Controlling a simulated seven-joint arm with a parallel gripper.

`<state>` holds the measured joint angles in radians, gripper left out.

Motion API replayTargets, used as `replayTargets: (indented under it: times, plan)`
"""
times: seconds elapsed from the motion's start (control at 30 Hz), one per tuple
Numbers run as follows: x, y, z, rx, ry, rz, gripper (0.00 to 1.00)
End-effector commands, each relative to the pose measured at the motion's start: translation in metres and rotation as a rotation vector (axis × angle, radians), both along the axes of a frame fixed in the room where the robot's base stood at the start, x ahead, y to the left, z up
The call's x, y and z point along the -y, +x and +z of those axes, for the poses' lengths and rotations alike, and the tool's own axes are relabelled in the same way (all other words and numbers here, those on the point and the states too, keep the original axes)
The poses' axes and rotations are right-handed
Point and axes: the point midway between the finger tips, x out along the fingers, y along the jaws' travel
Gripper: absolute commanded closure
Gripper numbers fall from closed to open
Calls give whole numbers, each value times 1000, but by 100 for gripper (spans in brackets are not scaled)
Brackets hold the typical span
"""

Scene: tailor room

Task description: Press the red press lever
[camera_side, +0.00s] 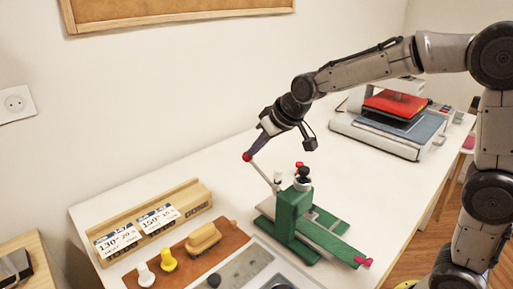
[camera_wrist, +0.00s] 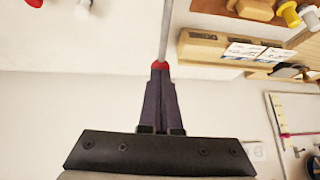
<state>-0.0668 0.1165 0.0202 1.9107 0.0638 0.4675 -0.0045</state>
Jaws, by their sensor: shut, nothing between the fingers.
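The press lever is a thin metal rod with a red ball knob (camera_side: 247,157). It rises at a slant to the upper left from a green hand press (camera_side: 293,212) on the white table. My gripper (camera_side: 252,150) is shut, with its fingertips right at the red knob. In the wrist view the shut dark fingers (camera_wrist: 160,75) meet the red knob (camera_wrist: 160,66), and the rod runs away beyond it. The fingers hide part of the knob. I cannot tell whether they press on it or only touch it.
A wooden card holder (camera_side: 140,220) and a brown mat (camera_side: 185,258) with a brush and stamps lie left of the press. A red-and-grey heat press (camera_side: 395,115) stands at the back right. The table (camera_side: 370,185) right of the green press is clear.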

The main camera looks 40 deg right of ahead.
Motion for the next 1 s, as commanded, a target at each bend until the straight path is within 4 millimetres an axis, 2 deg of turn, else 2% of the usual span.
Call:
replayTargets:
  times: [0.53, 0.7, 1.0]
  plan:
    - [0, 26, -33, -334, 0, -1, 100]
    - [0, 30, -43, -345, 0, -1, 100]
    - [0, 31, -45, -344, 0, -1, 100]
